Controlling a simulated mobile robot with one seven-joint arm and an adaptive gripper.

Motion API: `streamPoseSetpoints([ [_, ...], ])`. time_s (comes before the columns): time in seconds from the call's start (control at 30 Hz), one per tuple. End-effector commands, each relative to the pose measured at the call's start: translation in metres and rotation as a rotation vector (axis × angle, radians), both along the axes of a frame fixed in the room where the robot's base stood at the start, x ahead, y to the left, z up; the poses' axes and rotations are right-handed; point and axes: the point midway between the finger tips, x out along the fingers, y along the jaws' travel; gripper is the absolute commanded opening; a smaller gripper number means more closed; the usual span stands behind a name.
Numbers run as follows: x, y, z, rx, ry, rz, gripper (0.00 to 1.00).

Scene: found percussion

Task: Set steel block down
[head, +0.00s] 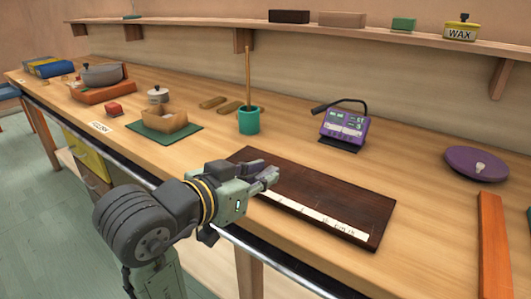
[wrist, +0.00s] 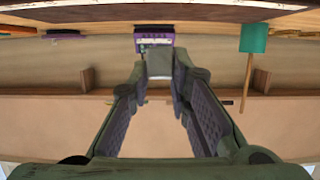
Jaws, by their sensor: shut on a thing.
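My gripper (head: 265,179) reaches over the dark brown board (head: 335,195) from its front left. In the wrist view, its fingers (wrist: 159,75) are closed on a small grey block, the steel block (wrist: 159,63), held at the fingertips. In the head view the block is mostly hidden by the fingers and hard to tell from them. The gripper seems to be above the board; the exact gap cannot be told. The board lies flat on the bench and bears a white marked strip (head: 318,217) along its front edge.
A purple device (head: 343,127) stands behind the board. A teal cup with a stick (head: 249,121) stands behind and left. A purple disc (head: 476,163) and an orange bar (head: 494,245) lie right. A cardboard box (head: 165,123) sits on a green mat left. Much of the board is bare.

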Motion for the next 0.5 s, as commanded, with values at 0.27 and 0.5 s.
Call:
streamPoseSetpoints([
  [0.27,0.071,-0.006,-0.006,-0.002,0.003,-0.001,0.0],
  [0.5,0.096,-0.008,-0.009,0.0,-0.001,-0.001,0.0],
])
